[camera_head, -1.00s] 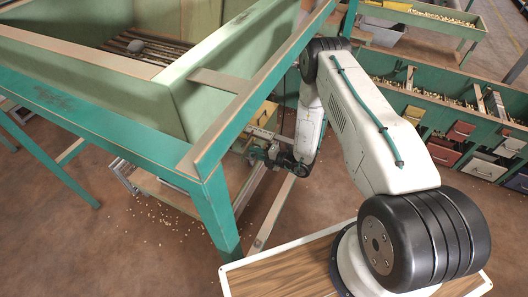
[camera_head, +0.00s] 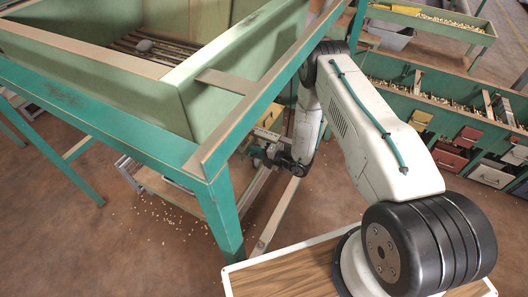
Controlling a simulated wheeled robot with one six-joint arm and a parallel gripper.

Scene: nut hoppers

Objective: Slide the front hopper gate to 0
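The front green hopper (camera_head: 200,95) stands in a teal frame at the left and middle. Beneath it, partly behind the teal corner post and beam, is a small yellowish and pale part (camera_head: 270,116), perhaps of the gate assembly. A light bar (camera_head: 266,134) runs just above my gripper. The gate itself and any scale marks are too small or hidden to make out. My gripper (camera_head: 258,154) is dark and small, under the hopper just right of the teal post. It is close to the light bar; I cannot tell whether it touches anything or is open.
The teal post (camera_head: 223,215) and a slanted brace (camera_head: 272,220) stand near my forearm. A low wooden shelf (camera_head: 170,192) lies beneath the hopper. Nuts are scattered on the brown floor. Green bins with coloured drawers (camera_head: 467,137) line the right.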

